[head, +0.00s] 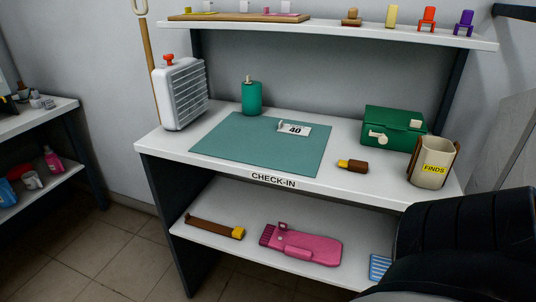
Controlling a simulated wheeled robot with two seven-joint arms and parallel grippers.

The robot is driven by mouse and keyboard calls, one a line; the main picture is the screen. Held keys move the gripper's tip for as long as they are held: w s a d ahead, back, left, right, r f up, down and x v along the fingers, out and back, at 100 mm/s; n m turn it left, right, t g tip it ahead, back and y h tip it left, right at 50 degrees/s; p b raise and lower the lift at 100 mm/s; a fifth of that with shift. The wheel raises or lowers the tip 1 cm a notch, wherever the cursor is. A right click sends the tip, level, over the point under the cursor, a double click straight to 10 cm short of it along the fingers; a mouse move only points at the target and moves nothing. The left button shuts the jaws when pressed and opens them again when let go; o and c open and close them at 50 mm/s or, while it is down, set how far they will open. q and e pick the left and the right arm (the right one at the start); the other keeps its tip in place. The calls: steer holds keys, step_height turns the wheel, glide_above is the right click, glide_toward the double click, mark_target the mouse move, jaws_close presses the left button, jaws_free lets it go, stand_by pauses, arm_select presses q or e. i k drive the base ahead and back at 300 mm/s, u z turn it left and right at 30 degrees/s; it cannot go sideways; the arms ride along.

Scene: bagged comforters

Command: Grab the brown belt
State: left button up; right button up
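A long, flat brown strip with a yellow end piece (213,228), which looks like the brown belt, lies on the left part of the lower shelf under the check-in counter. A shorter brown piece with a yellow-orange end (353,166) lies on the counter top, right of the teal mat; I cannot tell exactly what it is. A black part of my arm fills the lower right corner and hides the right end of the lower shelf. Neither of my grippers shows in the head view.
On the counter (165,144) are a white heater (181,94), a green bottle (252,98), a teal mat (235,146), a "40" tag (294,129), a green box (394,127) and a FINDS bin (432,163). A pink item (301,245) lies right of the strip.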

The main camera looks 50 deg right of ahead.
mark_target(237, 233)
steer(key=z, duration=1.15)
steer(key=k, duration=0.45)
steer(key=u, duration=0.85)
steer(key=i, duration=0.6)
steer(key=u, duration=0.45)
steer(key=i, duration=1.15)
steer(key=z, duration=1.15)
steer(key=i, duration=0.8)
steer(key=z, duration=0.85)
